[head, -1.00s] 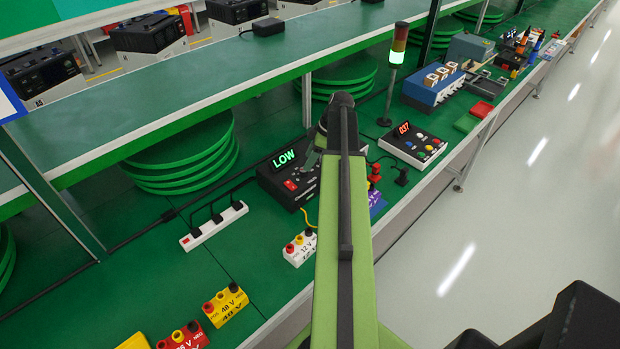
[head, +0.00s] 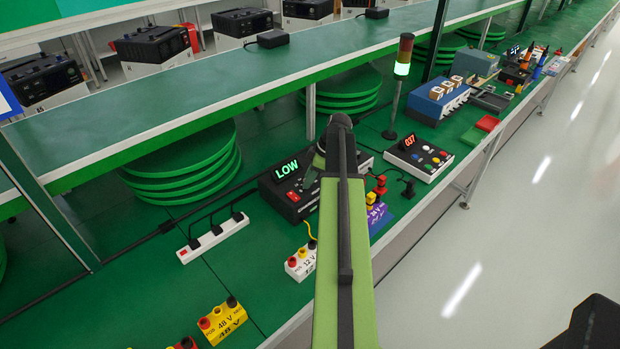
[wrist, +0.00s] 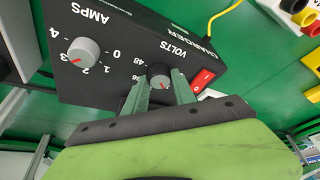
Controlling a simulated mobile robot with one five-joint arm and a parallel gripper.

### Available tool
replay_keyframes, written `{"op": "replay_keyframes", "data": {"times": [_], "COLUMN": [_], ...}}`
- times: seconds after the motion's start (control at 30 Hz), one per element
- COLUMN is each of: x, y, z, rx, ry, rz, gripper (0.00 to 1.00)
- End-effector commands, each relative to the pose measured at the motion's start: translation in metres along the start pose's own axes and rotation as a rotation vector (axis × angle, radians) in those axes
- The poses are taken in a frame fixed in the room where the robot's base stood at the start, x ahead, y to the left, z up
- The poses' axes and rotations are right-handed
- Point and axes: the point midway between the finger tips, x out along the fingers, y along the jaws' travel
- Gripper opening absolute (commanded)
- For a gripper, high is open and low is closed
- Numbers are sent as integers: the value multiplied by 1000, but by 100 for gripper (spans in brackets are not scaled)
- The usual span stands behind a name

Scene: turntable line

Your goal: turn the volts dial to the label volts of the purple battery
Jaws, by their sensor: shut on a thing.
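The black charger (head: 290,205) stands on the green bench with a lit display reading LOW. In the wrist view its front panel (wrist: 110,65) shows a grey volts dial (wrist: 158,72) with a red pointer mark, and 48 and 36 show beside it. My gripper (wrist: 160,82) is shut on the volts dial, one finger on each side. The fingers hide part of the dial and its scale. In the head view my arm covers most of the gripper. The purple battery (head: 378,221) lies right of my arm, partly hidden; its volts label is not readable.
An amps dial (wrist: 84,51) and a red switch (wrist: 203,79) flank the volts dial. A white 12 V battery (head: 300,262) and a yellow 48 V battery (head: 222,322) stand in front left. A control box reading 037 (head: 419,158) and a signal lamp (head: 402,69) stand right.

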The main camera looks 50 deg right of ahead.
Motion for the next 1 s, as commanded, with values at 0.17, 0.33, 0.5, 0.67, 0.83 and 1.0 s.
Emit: {"op": "replay_keyframes", "data": {"times": [0.17, 0.33, 0.5, 0.67, 0.83, 1.0], "x": [-1, 0, 0, 0, 0, 0], "y": [2, 1, 0, 0, 0, -1], "z": [2, 1, 1, 1, 1, 1], "rx": [3, 6, 11, 20, 34, 69], "ry": [0, -1, 0, 0, 0, 0], "rz": [3, 4, 6, 9, 15, 29], "gripper": [0, 0, 0, 0, 0, 0]}}
